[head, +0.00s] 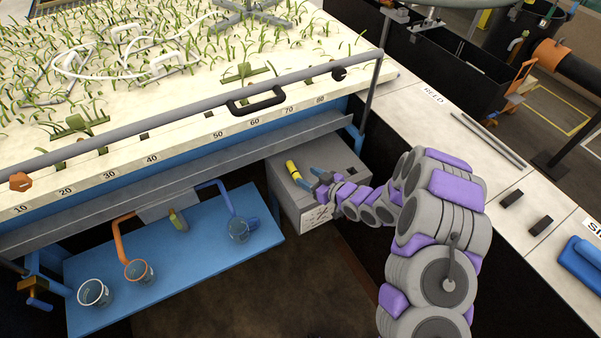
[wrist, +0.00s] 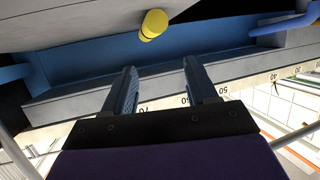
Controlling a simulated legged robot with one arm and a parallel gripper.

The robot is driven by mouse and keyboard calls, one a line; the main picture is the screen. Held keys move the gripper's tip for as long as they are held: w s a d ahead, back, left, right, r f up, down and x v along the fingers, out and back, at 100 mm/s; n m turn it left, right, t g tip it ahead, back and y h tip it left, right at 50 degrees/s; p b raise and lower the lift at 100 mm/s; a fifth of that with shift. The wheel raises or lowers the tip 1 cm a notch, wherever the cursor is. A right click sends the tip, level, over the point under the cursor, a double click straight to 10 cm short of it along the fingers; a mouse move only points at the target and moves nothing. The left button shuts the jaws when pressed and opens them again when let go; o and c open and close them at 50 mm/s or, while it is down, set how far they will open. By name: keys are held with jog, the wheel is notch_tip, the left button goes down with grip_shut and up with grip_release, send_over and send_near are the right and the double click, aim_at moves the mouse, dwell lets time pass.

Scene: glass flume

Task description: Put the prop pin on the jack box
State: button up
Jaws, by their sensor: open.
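The prop pin, a yellow rod (head: 293,169) with a darker lower end, shows over the left part of the grey jack box's top (head: 338,160). I cannot tell whether it lies flat or leans. Its yellow end (wrist: 153,24) shows at the top of the wrist view, against a grey surface, beyond my fingertips. My gripper (head: 318,178) is over the box top, just right of the pin. In the wrist view my gripper (wrist: 158,68) has its two dark fingers apart with nothing between them.
A blue shelf (head: 190,290) with several cups stands left of the box. The flume bed with its grey rail (head: 200,112) and number scale overhangs behind. A pale ledge (head: 440,120) runs along the right. The brown floor in front of the box is clear.

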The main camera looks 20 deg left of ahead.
jog(key=d+r+m+t+h+p, duration=0.1)
jog(key=d+r+h, duration=0.25)
jog(key=d, duration=0.65)
jog(key=d+r+m+h, duration=0.1)
jog(key=d+r+h, duration=0.3)
jog(key=d, duration=0.5)
jog(key=s+d+r+m+g+h, duration=0.1)
jog(key=s+d+r+m+h, duration=0.15)
jog(key=d+r, duration=0.35)
jog(key=s+d+r+m+h, duration=0.2)
jog(key=s+d+r, duration=0.15)
jog(key=d, duration=0.55)
jog(key=s+r+m+g, duration=0.2)
jog(key=s+r, duration=0.1)
jog(key=s, duration=0.8)
jog(key=s+d+r+m+g, duration=0.1)
jog(key=s+r+m+g, duration=0.1)
jog(key=s, duration=1)
jog(key=s+r+m+g, duration=0.2)
jog(key=s+r, duration=0.3)
jog(key=s, duration=0.6)
jog(key=shift+s+d+r+g+h, duration=0.25)
jog(key=shift+d+g+h, duration=0.15)
jog(key=shift+g, duration=0.5)
